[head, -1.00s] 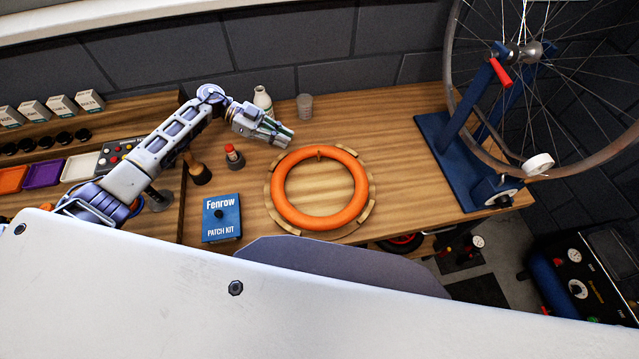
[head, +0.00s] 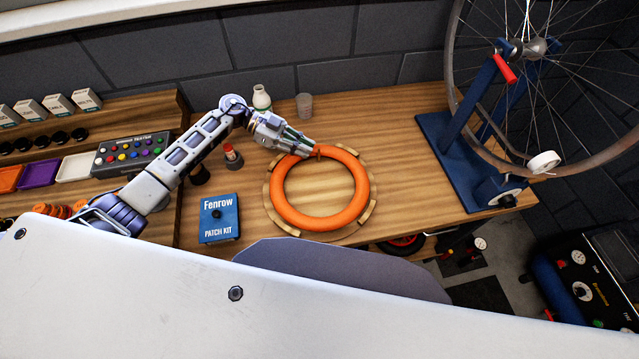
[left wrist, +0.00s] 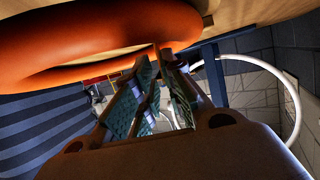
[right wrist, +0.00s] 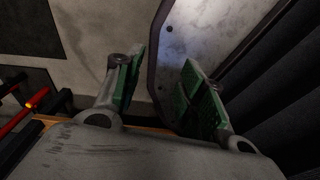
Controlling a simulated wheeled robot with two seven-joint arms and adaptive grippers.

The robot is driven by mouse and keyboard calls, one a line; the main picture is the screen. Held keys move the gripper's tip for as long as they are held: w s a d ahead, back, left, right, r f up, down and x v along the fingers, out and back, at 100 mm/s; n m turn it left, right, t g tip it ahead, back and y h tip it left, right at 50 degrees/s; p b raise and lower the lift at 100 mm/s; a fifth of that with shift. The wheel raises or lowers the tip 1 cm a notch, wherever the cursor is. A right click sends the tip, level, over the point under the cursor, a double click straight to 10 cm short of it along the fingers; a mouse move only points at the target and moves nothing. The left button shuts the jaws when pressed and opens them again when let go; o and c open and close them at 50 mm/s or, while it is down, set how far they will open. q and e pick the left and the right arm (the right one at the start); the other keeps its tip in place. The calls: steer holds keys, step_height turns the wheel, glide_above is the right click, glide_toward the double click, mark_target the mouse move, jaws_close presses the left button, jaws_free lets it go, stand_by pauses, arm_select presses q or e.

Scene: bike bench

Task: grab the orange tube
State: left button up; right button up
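The orange tube (head: 283,206) is a ring lying flat on a round wooden holder (head: 272,216) on the bench, with a small valve stem (head: 319,151) at its far side. My left gripper (head: 311,147) is at the tube's far left edge, close to the stem. In the left wrist view the tube (left wrist: 60,40) arches across the top left, just beyond the fingertips (left wrist: 158,58). A narrow gap shows between the fingers; contact with the tube is unclear. My right gripper (right wrist: 158,75) is open and empty, away from the tube.
A blue patch kit box (head: 219,218), a red-topped bottle (head: 232,156), a white bottle (head: 261,98) and a clear cup (head: 304,106) stand around the holder. A blue wheel stand (head: 457,160) is at the right. Bare bench (head: 410,150) lies between holder and stand.

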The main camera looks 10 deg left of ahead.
mark_target(319, 160)
arm_select(q)
steer(key=shift+d, duration=0.1)
arm_select(e)
steer(key=shift+d, duration=0.1)
arm_select(q)
steer(key=shift+d+f+b, duration=0.35)
steer(key=shift+d+b, duration=0.2)
steer(key=shift+d, duration=0.1)
steer(key=shift+b+x, duration=0.9)
steer(key=shift+x, duration=0.65)
steer(key=shift+d, duration=0.25)
arm_select(e)
steer(key=d+f, duration=0.2)
steer(key=f, duration=0.1)
steer(key=shift+w, duration=0.2)
arm_select(q)
jaws_close()
arm_select(e)
steer(key=shift+a, duration=0.5)
